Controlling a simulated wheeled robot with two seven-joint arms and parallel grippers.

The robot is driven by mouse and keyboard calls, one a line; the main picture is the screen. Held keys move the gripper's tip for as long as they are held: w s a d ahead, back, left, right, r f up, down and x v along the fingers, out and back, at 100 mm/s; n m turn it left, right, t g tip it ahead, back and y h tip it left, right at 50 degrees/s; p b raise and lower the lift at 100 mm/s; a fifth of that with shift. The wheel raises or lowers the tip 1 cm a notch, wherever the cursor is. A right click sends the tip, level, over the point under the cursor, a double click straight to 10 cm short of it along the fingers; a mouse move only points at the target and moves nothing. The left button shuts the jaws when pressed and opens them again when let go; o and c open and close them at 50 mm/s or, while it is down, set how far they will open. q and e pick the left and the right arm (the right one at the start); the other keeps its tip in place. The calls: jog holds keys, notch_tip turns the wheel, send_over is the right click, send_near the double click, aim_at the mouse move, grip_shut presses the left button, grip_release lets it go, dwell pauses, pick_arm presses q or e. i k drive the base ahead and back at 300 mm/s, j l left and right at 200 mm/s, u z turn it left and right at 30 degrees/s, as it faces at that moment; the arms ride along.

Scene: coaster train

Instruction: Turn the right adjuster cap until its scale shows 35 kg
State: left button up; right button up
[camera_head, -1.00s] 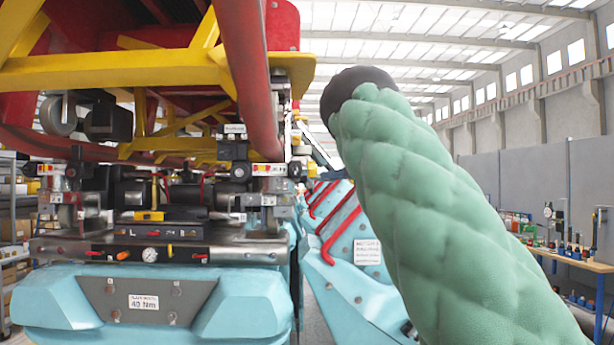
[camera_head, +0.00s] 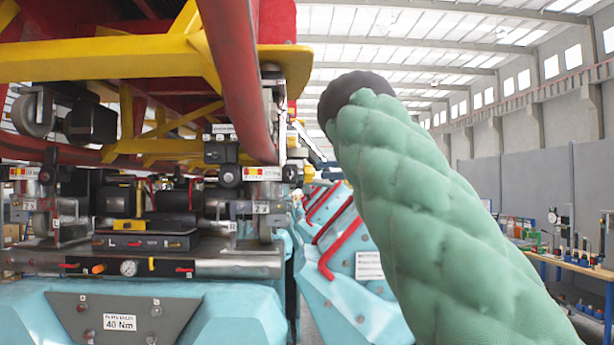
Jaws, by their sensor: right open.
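The right adjuster cap seems to be the dark round knob (camera_head: 228,175) on the right side of the machine. A small red, yellow and white scale label (camera_head: 262,173) sits just right of it; its reading is too small to make out. My right gripper (camera_head: 297,130) shows small at the machine's right edge, partly hidden among posts and beyond my green padded arm. It is open and seems apart from the cap. A similar label (camera_head: 22,173) sits at the far left. My left gripper is not in view.
A red tube (camera_head: 238,80) and yellow frame (camera_head: 110,58) hang over the machine. A panel with a gauge (camera_head: 128,267) and a 40 Nm plate (camera_head: 119,322) are below. Turquoise cars with red bars (camera_head: 340,240) stand right. A workbench (camera_head: 570,262) is far right.

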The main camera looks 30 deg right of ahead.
aim_at(309, 174)
jog(key=i+l, duration=0.9)
